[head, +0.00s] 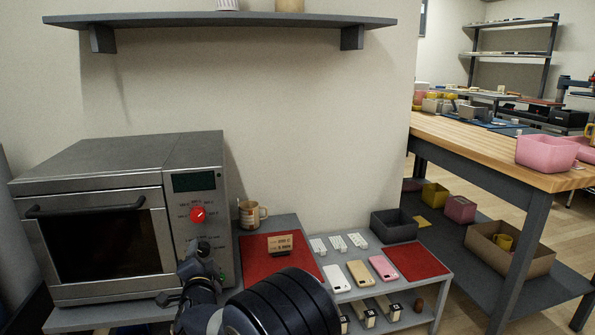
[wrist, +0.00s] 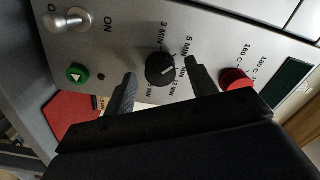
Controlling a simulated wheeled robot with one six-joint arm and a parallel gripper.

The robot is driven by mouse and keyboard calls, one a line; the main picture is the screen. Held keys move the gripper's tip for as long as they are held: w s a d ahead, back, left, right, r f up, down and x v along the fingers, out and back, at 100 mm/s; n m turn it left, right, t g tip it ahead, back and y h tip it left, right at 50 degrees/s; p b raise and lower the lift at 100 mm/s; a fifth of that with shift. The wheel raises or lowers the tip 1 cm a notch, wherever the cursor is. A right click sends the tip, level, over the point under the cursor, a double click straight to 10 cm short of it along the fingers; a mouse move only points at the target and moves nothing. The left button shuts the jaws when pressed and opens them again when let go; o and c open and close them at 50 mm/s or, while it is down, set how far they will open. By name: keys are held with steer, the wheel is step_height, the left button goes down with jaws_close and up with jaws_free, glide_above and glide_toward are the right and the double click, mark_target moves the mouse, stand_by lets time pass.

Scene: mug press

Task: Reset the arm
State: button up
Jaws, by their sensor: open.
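My gripper (wrist: 160,72) is open in front of the control panel of the grey oven-like press (head: 120,215). In the wrist view its two fingers lie on either side of a black timer knob (wrist: 160,69) marked in minutes. I cannot tell whether they touch it. The red temperature knob (wrist: 234,80) is right of the fingers, and it also shows in the head view (head: 198,214). A green button (wrist: 77,73) and a metal toggle switch (wrist: 67,20) are at left. In the head view my arm hides the lower panel. The press door looks shut.
A mug (head: 250,215) stands right of the press, by a red mat (head: 262,267) with a small sign (head: 280,244). Phone cases (head: 360,273), a dark bin (head: 394,225) and another red mat (head: 417,262) are farther right. A shelf (head: 220,19) hangs above.

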steer(key=p+v, duration=0.3)
steer(key=v, duration=0.7)
steer(key=b+x, duration=0.3)
steer(key=x, duration=0.7)
steer(key=shift+f, duration=0.1)
steer(key=shift+r+p, duration=0.3)
steer(key=shift+p, duration=0.25)
steer(key=n+p, duration=0.4)
steer(key=p, duration=0.1)
steer(key=shift+n, duration=0.4)
steer(key=n+p, duration=0.4)
steer(key=p, duration=0.1)
steer(key=shift+n+p, duration=0.4)
steer(key=shift+s+f, duration=0.15)
steer(key=shift+s, duration=0.25)
steer(key=p+v, duration=0.1)
steer(key=v, duration=0.7)
steer(key=shift+d, duration=0.15)
